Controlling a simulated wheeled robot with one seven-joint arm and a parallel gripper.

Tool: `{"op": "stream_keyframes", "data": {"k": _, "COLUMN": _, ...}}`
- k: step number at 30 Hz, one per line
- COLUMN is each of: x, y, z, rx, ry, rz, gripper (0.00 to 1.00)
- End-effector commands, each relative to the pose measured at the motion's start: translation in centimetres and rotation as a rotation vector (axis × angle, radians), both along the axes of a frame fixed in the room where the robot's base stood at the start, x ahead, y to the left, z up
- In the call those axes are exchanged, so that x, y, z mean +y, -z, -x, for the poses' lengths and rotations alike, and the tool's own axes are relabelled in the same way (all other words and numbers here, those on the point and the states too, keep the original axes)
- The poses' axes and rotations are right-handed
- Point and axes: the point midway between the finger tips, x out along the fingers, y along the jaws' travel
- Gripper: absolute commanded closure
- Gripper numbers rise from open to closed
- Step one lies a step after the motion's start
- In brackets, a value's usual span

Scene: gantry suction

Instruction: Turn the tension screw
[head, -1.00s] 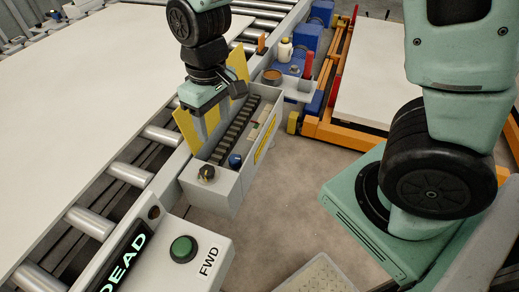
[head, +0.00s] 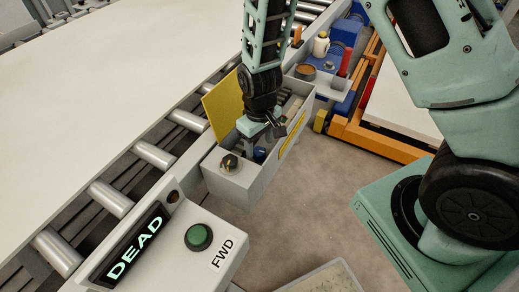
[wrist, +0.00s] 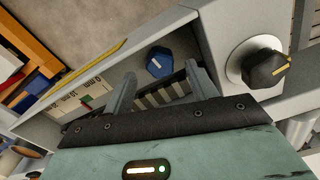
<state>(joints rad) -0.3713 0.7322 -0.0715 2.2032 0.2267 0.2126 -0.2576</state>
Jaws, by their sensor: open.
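A blue knob (wrist: 159,62) with a pale line sits inside the open grey box (head: 231,185), beside a ribbed dark strip (wrist: 165,94). A black knob (wrist: 266,68) with a yellow mark stands on a round pale plate at the box's near end; it also shows in the head view (head: 229,163). No label tells which one is the tension screw. My gripper (wrist: 160,75) is open and empty over the box, its fingers on either side of the blue knob in the wrist view. Whether they touch it cannot be told. In the head view my gripper partly hides the box's inside.
A yellow panel (head: 222,105) stands along the box's left side. A millimetre scale (wrist: 85,97) lies inside the box. A control box with a green button (head: 198,237) and a DEAD display (head: 135,248) is in front. Rollers and a large white sheet (head: 90,90) lie left.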

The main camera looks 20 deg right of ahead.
Motion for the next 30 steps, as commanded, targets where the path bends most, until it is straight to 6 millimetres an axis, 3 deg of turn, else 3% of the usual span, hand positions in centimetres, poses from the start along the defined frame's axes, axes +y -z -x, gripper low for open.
{"op": "stream_keyframes", "data": {"k": 7, "x": 0.0, "y": 3.0, "z": 0.0, "rx": 0.001, "ry": 0.001, "rz": 0.000, "gripper": 0.43}}
{"op": "stream_keyframes", "data": {"k": 18, "x": 0.0, "y": 3.4, "z": 0.0, "rx": 0.000, "ry": 0.000, "rz": 0.000, "gripper": 0.43}}
{"op": "stream_keyframes", "data": {"k": 23, "x": 0.0, "y": 3.4, "z": 0.0, "rx": 0.000, "ry": 0.000, "rz": 0.000, "gripper": 0.84}}
{"op": "stream_keyframes", "data": {"k": 30, "x": 0.0, "y": 3.4, "z": 0.0, "rx": 0.000, "ry": 0.009, "rz": 0.000, "gripper": 0.87}}
